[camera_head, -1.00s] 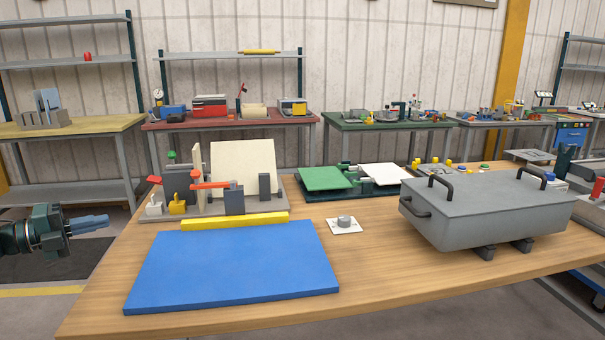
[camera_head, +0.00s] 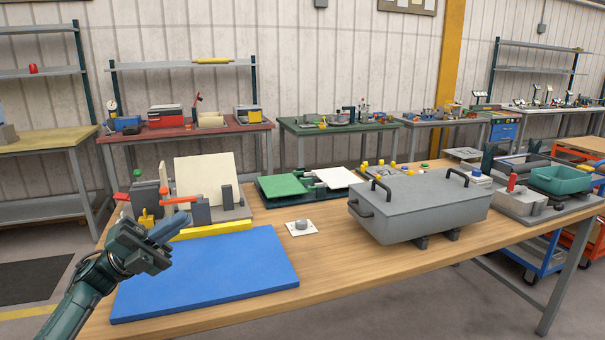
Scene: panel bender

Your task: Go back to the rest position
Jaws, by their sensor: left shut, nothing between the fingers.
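My left gripper (camera_head: 166,230) comes in from the lower left on a dark green arm. It is shut and empty, with its blue-grey fingers pointing up and right. In the picture it overlaps the rear left corner of the blue mat (camera_head: 215,280) and the end of the yellow bar (camera_head: 212,230). I cannot tell how high it is above the table. The panel bender (camera_head: 215,213) with its upright cream panel (camera_head: 204,177) stands just behind. My right gripper is not in view.
A grey lidded box (camera_head: 418,206) with black handles stands on the wooden table (camera_head: 340,268). A small white plate with a knob (camera_head: 301,227) lies beside the mat. A green and white panel fixture (camera_head: 283,187) is behind. A teal bin (camera_head: 562,180) is at far right.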

